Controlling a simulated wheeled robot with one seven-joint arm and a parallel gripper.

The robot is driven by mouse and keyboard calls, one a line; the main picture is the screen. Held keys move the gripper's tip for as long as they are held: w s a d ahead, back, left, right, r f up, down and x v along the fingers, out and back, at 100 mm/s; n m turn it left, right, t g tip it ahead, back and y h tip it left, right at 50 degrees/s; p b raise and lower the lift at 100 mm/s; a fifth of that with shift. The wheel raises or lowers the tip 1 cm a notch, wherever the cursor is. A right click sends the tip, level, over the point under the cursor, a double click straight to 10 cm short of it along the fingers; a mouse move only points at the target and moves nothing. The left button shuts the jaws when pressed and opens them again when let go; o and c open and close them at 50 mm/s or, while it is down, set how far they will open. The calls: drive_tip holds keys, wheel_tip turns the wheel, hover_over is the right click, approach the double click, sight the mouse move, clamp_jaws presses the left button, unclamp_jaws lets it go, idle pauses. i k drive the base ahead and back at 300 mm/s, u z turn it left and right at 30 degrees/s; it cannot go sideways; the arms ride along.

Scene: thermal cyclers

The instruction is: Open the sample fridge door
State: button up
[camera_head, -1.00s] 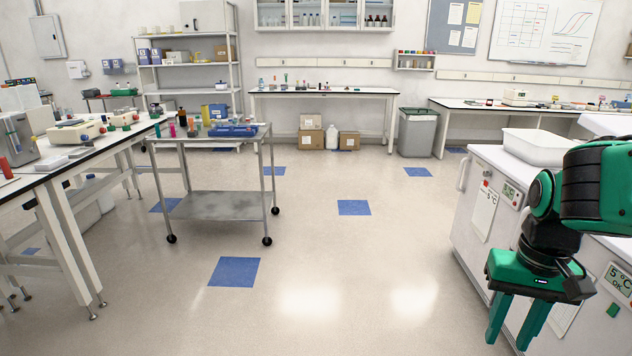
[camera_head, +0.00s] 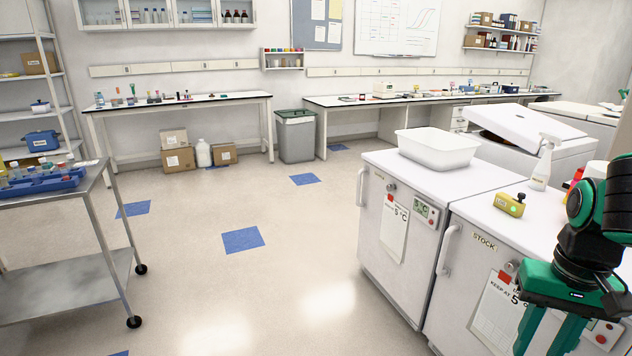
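Two white under-bench fridges stand side by side at the right, both doors shut. The nearer fridge (camera_head: 456,305) reads "STOCK" and has a "KEEP AT 5" sheet and an upright handle (camera_head: 447,250) on its left edge. The farther fridge (camera_head: 398,278) has a 5 °C sheet, a small display (camera_head: 427,211) and an upright handle (camera_head: 362,187) on its left edge; I cannot read a name on it. My green gripper (camera_head: 546,335) is in front of the nearer fridge at the lower right. Its fingers are apart and empty, their tips cut off by the frame.
A steel cart (camera_head: 75,260) stands at the left. A grey bin (camera_head: 296,138) is at the back. The floor (camera_head: 260,300) between cart and fridges is clear.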

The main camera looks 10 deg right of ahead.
sight(394, 227)
drive_tip(key=z, duration=0.15)
drive_tip(key=i, duration=1.75)
drive_tip(key=u, duration=0.45)
drive_tip(key=i, duration=1.5)
drive_tip(key=z, duration=0.4)
